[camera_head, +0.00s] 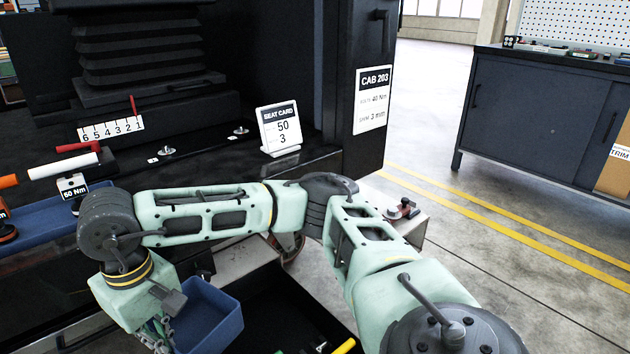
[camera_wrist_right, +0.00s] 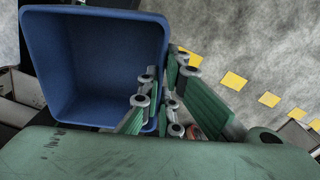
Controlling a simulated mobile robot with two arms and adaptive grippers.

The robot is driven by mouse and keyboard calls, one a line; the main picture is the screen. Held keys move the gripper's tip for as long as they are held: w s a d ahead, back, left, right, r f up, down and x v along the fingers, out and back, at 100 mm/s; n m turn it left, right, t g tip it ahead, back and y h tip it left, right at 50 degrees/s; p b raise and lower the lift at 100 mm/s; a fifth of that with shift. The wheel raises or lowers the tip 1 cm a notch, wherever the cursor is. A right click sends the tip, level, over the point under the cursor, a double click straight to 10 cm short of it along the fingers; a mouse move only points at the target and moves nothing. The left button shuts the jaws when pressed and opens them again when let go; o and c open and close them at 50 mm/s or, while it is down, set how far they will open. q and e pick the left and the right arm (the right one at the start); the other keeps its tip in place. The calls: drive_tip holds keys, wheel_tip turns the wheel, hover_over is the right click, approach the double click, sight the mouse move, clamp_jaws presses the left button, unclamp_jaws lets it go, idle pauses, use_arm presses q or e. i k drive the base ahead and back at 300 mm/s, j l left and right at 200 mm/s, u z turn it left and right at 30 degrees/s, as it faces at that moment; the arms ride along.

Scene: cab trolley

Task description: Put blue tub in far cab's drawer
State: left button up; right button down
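The blue tub (camera_head: 222,318) is at the bottom of the head view, open side up, beside my right gripper (camera_head: 158,335). In the right wrist view the tub (camera_wrist_right: 95,60) fills the upper left, and its inside looks empty. My right gripper (camera_wrist_right: 162,95) has one finger inside the tub and one outside, with the tub's side wall between them; it looks shut on that wall. My right forearm crosses the middle of the head view. A black open drawer or tray (camera_head: 285,305) lies just right of the tub, partly hidden by my arm. My left gripper is not in view.
The dark cab with a CAB 203 card (camera_head: 374,98) and a SEAT CARD stand (camera_head: 279,130) rises behind my arm. A blue tray (camera_head: 35,208) with tools is at the left. A grey cabinet (camera_head: 535,110) stands at the right, with open floor between.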

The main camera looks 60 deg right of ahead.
sight(289, 329)
drive_tip(key=l+z, duration=0.3)
drive_tip(key=z, duration=0.2)
drive_tip(key=i+l+z, duration=0.15)
drive_tip(key=z, duration=0.3)
drive_tip(key=l, duration=0.1)
